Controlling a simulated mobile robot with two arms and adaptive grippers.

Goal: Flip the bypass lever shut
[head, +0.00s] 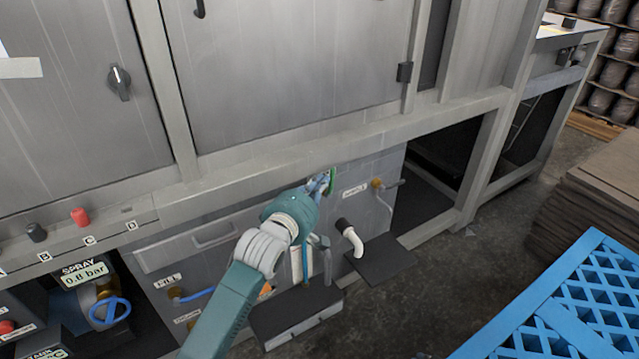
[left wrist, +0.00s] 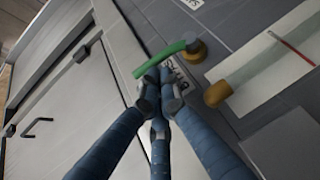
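The bypass lever has a green handle (left wrist: 160,58) on a brass hub (left wrist: 196,52) in the left wrist view. The handle slants down to the left from the hub, and a partly covered label sits below it. In the head view only a bit of the green handle (head: 332,181) shows beside my left gripper (head: 326,184). In the left wrist view the blue fingers of my left gripper (left wrist: 161,84) come together, with their tips just below the handle. I see nothing between them, and I cannot tell whether they touch the handle. My right gripper is not in view.
A brass valve (head: 377,184) with a grey handle sits right of my gripper. A white bent pipe (head: 350,238) juts out below, above a dark plate (head: 380,262). The machine's frame beam (head: 400,128) overhangs the panel. A blue pallet (head: 570,310) lies at lower right.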

